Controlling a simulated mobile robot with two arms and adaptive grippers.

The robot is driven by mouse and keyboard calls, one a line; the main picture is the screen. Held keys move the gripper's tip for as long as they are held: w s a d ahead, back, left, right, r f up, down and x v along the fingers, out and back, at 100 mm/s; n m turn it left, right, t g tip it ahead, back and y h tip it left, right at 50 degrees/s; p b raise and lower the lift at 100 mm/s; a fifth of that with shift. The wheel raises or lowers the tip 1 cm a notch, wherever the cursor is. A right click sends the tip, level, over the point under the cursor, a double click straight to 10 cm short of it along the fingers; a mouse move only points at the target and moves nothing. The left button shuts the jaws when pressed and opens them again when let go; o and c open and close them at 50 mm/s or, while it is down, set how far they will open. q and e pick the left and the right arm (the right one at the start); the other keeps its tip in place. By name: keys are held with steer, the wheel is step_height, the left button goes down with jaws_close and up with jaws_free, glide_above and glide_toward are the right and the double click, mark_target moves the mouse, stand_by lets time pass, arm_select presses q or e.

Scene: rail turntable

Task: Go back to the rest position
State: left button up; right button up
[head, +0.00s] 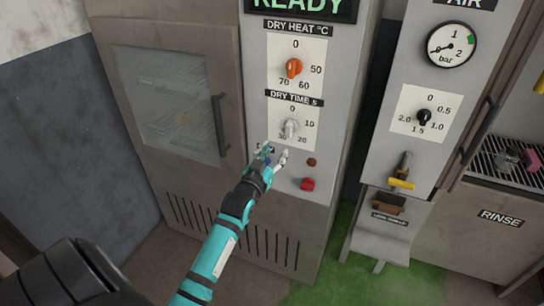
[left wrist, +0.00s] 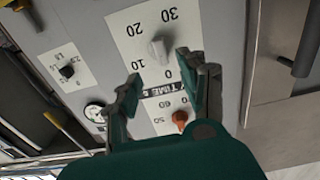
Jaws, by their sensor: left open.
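My left gripper (head: 272,155) is at the dryer's control panel in the head view, just below the white dry time knob (head: 290,127). Its fingers are apart with nothing between them. In the left wrist view the open fingers (left wrist: 165,85) frame part of the panel, and the white knob (left wrist: 158,50) shows beyond them. I cannot tell whether a finger touches the knob. The orange dry heat knob (head: 293,68) is above it in the head view, and it also shows in the left wrist view (left wrist: 180,118). My right gripper is in neither view.
A red button (head: 307,184) sits right of my gripper. The dryer's glass door (head: 165,100) with a handle (head: 219,125) is on the left. The air cabinet with a gauge (head: 451,45), black knob (head: 424,116) and yellow lever (head: 401,184) stands right, beside a rinse unit (head: 502,218).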

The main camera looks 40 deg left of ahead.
arm_select(q)
steer(key=shift+s+d, duration=0.15)
steer(key=shift+s, duration=0.5)
steer(key=s+d+f+m+g+h+b, duration=0.1)
steer(key=s+d+f+g, duration=0.15)
steer(key=f, duration=0.95)
steer(key=s+d+f+g+h, duration=0.1)
steer(key=d+f+g, duration=0.15)
steer(key=f, duration=0.95)
steer(key=s+d+f+m+g+h, duration=0.1)
steer(key=s+d+f+g, duration=0.15)
steer(key=s+f, duration=0.4)
steer(key=s+d+f+g+h, duration=0.1)
steer(key=s+d+f, duration=0.2)
steer(key=f, duration=0.6)
steer(key=s+d+f+m+g, duration=0.1)
steer(key=s+f, duration=0.5)
steer(key=s, duration=0.6)
steer(key=s+d+f+m+g+b, duration=0.1)
steer(key=s+d+f+g, duration=0.1)
steer(key=s+f+g, duration=0.2)
steer(key=s+d+f+m+g+b, duration=0.1)
steer(key=s+f, duration=0.9)
steer(key=s, duration=1)
steer(key=shift+s+d+f+g, duration=0.15)
steer(key=shift+s+d+g, duration=0.15)
steer(key=shift+d+g, duration=0.6)
